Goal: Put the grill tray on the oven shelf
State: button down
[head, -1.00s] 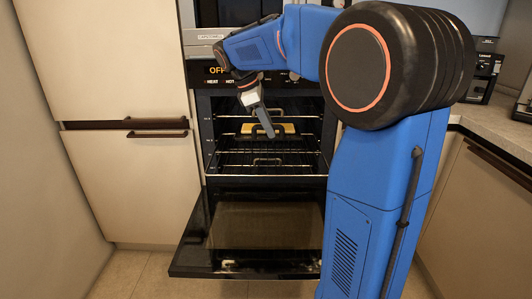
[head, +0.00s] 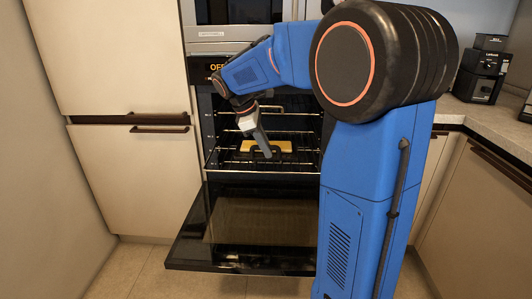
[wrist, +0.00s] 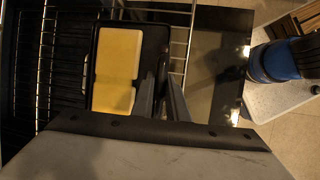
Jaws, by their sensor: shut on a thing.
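The grill tray is a black tray (wrist: 154,48) with a flat yellow piece (wrist: 118,68) on it. In the head view the yellow piece (head: 270,146) shows inside the open oven, above the wire oven shelf (head: 222,166). My gripper (head: 265,152) points down into the oven at the tray's front side. In the wrist view its two fingers (wrist: 160,98) are shut at the tray's edge, on its handle. The exact grip is partly hidden. I cannot tell whether the tray touches the shelf.
The oven door (head: 258,232) hangs open below the cavity. Wire rails and racks (wrist: 65,65) line the oven. Cabinets (head: 140,180) stand to the left, and a counter (head: 480,135) with a black appliance (head: 480,78) to the right.

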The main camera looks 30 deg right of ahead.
jog(key=shift+f, duration=0.85)
jog(key=c, duration=1.7)
grip_release()
jog(key=shift+c, duration=0.2)
jog(key=shift+r, duration=0.1)
jog(key=v, duration=1.1)
jog(key=shift+a+r, duration=0.2)
jog(key=shift+r, duration=0.15)
jog(key=s+a+f+m+t+y, duration=0.1)
jog(key=s+a+f+m+t, duration=0.1)
jog(key=s+f, duration=0.3)
jog(key=s+a+f+m+t+y, duration=0.2)
jog(key=s+f+m, duration=0.3)
jog(key=s, duration=0.9)
jog(key=s+a+f+m+t+y, duration=0.1)
jog(key=s+a+f+m+t, duration=0.1)
jog(key=s+f, duration=0.4)
jog(key=s+a+m, duration=0.1)
jog(key=s+a, duration=0.1)
jog(key=s, duration=0.2)
jog(key=shift+s+a+m+y, duration=0.25)
jog(key=shift+a+m+y, duration=0.05)
jog(key=shift+a+m, duration=0.1)
